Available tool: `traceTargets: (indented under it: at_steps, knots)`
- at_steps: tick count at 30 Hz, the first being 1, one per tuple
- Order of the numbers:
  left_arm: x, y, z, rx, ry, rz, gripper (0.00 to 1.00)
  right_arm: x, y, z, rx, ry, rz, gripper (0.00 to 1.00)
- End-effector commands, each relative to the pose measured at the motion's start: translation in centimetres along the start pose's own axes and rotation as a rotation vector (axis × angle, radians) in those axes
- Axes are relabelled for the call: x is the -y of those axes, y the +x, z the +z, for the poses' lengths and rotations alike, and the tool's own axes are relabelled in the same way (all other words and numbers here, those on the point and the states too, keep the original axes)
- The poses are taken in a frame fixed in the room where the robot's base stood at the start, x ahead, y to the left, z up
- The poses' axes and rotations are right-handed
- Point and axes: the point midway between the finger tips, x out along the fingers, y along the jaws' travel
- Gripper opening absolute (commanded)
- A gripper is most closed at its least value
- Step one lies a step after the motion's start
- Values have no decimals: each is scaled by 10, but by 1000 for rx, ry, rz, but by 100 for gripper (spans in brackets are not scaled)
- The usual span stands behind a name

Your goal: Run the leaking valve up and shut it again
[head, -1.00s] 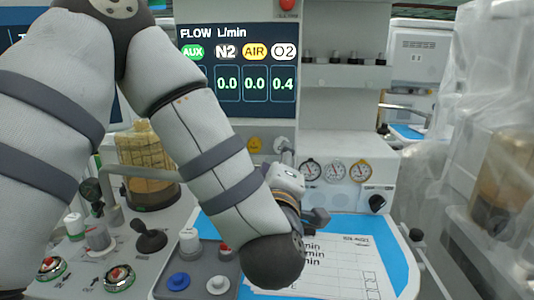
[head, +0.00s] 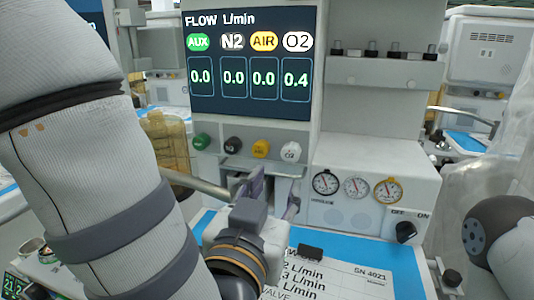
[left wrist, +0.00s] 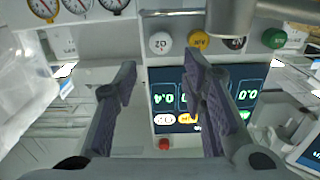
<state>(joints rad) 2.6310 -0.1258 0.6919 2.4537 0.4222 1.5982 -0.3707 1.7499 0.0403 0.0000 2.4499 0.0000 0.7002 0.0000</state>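The flow display (head: 250,62) reads O2 0.4, while AUX, N2 and AIR read 0.0. Below it is a row of valve knobs: green (head: 201,141), black (head: 232,145), yellow (head: 260,149) and white O2 (head: 290,152). My left gripper (head: 275,190) is open and empty, just below and in front of the yellow and white knobs. In the left wrist view, upside down, the white knob (left wrist: 160,43) lies ahead between the two spread fingers (left wrist: 160,68), not touched. My right gripper is out of view.
A metal rail (left wrist: 232,15) runs near the knobs. Three gauges (head: 356,187) and a black OFF/ON switch (head: 405,231) are to the right. A printed card (head: 340,275) lies on the blue worktop below. My right arm shows at the right edge.

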Motion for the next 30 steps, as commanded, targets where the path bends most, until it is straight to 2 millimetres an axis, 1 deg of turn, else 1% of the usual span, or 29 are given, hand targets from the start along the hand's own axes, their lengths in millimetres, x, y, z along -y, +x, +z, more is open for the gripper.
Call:
traceTargets:
  at_steps: [2, 5, 9, 12, 15, 19, 26, 29, 30]
  knots:
    - [0, 10, 0, -2, 0, -2, 38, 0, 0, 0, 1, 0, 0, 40]
    - [1, 34, 0, -3, -2, -3, 38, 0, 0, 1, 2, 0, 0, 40]
    - [1, 71, 0, -2, -2, -4, 38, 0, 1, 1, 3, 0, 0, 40]
    - [1, 93, 0, -2, -2, -3, 38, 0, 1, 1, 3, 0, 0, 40]
    - [1, 108, -1, -3, -2, -4, 38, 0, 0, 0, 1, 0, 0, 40]
    - [1, 117, -1, -2, 0, -3, 38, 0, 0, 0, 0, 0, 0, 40]
    - [1, 119, -1, -2, -1, -2, 38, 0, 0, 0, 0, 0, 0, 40]
    - [1, 118, 0, -2, -1, -2, 18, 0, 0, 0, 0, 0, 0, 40]
    - [1, 118, 0, -2, -1, -2, 9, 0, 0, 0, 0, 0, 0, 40]
